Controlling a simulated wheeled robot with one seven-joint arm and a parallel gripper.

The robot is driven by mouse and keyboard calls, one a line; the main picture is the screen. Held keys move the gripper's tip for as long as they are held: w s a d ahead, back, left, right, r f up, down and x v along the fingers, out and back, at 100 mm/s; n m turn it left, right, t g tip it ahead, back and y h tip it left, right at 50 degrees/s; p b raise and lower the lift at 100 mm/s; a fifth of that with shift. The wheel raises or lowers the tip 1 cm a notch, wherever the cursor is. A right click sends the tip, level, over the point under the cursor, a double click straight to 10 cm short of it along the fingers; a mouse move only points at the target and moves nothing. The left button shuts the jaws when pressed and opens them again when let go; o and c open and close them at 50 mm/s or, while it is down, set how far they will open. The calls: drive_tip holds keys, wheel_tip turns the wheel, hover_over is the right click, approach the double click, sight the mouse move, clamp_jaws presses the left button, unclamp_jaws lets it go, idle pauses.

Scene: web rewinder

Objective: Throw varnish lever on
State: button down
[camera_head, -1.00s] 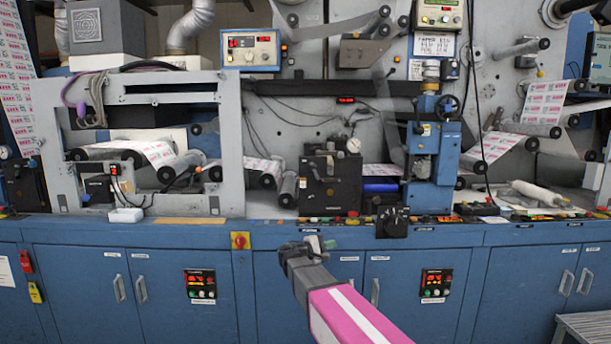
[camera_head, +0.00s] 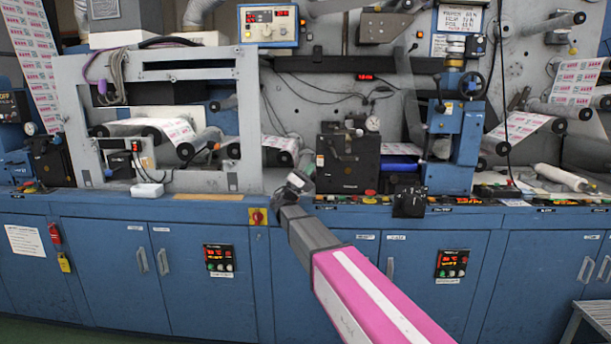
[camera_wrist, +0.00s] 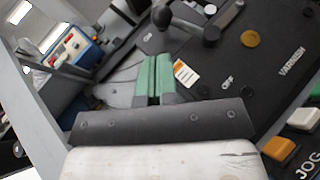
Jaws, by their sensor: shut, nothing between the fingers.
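A black panel marked VARNISH and OFF (camera_wrist: 262,92) fills the right of the wrist view. On it a grey lever with a black ball knob (camera_wrist: 211,34) stands beyond my fingers; a second dark knob (camera_wrist: 160,16) shows to its left. In the head view my gripper (camera_head: 298,181) is at the left side of a black box (camera_head: 352,172), apparently the varnish unit.
A brass-coloured button (camera_wrist: 250,38) and an orange-white tag (camera_wrist: 186,73) are on the panel. An orange button (camera_wrist: 278,148) beside JOG lettering is at the lower right. A grey frame (camera_head: 250,120) stands left of my gripper. A blue press column (camera_head: 455,140) stands to the right.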

sight(328, 146)
drive_tip(key=x, duration=0.8)
drive_tip(key=shift+w+d+r, duration=0.1)
drive_tip(key=shift+d+r, duration=0.05)
drive_tip(key=shift+r, duration=0.1)
drive_tip(key=shift+d+r+m+g, duration=0.55)
drive_tip(key=shift+m+g, duration=0.25)
